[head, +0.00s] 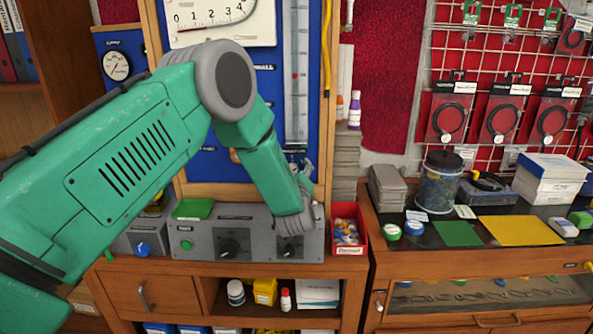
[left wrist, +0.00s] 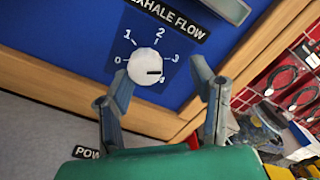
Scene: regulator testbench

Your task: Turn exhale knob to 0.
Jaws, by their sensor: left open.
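The exhale flow knob (left wrist: 146,66) is a round white knob on a blue panel (left wrist: 92,59) under an "EXHALE FLOW" label, in the left wrist view. Its dial reads 0 at left, up through 1, 2 and 3 to the right. A dark mark on the knob points right, below the 3. My left gripper (left wrist: 162,72) is open, with one finger at the knob's lower left and the other to its right, clear of it. I cannot tell whether the near finger touches. In the head view my left gripper (head: 305,178) is before the panel's lower edge; the knob is hidden there.
A grey control box (head: 205,237) with black knobs stands on the wooden bench below the panel. A red bin (head: 348,243) of small parts is to its right. A wooden frame (left wrist: 148,112) borders the panel. A jar (head: 439,187) stands on the right-hand counter.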

